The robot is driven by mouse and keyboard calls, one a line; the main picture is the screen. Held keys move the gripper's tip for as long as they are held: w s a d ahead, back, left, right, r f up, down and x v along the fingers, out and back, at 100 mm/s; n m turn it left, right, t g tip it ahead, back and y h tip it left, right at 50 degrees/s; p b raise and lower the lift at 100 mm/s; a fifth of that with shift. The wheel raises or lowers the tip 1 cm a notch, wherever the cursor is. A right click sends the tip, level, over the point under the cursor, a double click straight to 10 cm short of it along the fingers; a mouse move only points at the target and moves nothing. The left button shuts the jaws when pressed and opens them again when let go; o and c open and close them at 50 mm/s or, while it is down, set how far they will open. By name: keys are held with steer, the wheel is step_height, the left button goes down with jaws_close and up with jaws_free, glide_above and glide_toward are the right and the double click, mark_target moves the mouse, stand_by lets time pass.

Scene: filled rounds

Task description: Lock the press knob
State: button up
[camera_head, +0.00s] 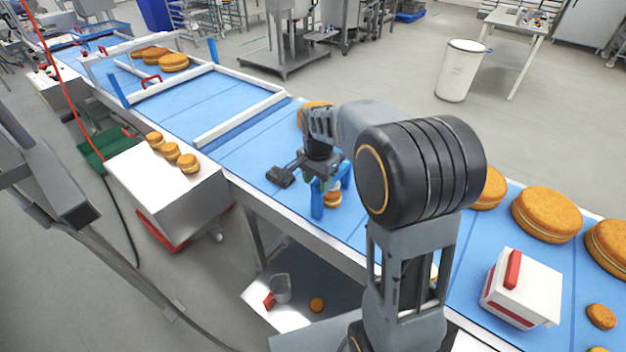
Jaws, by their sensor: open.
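A small blue stand (317,204), which looks like the press, stands on the blue conveyor belt under the end of my arm. A small round filled cake (333,199) sits between its uprights. My gripper (298,172) is open, at the top of the stand, with a dark finger part reaching out to the left. The arm covers most of the stand's top. I cannot make out the knob or whether it is locked, nor whether my gripper touches it.
The conveyor (255,155) runs from far left to near right. Large filled rounds (546,213) and a white box with a red handle (527,287) are on its right part. A steel cart (170,195) with small rounds stands beside it. A white guide frame (240,118) crosses the belt.

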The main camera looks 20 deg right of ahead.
jaws_close()
steer(key=shift+a, duration=0.25)
steer(key=shift+d+m, duration=0.1)
steer(key=shift+m, duration=0.2)
steer(key=m, duration=0.3)
steer(key=shift+w+d, duration=0.1)
steer(key=shift+w, duration=0.05)
steer(key=m, duration=0.5)
steer(key=shift+w+m+b, duration=0.15)
steer(key=shift+m+b, duration=0.15)
steer(key=shift+b, duration=0.05)
steer(key=m, duration=0.4)
steer(key=shift+w+d+f+m, duration=0.1)
steer(key=shift+m, duration=1.05)
steer(key=shift+d+f+m, duration=0.1)
steer(key=shift+m, duration=1.05)
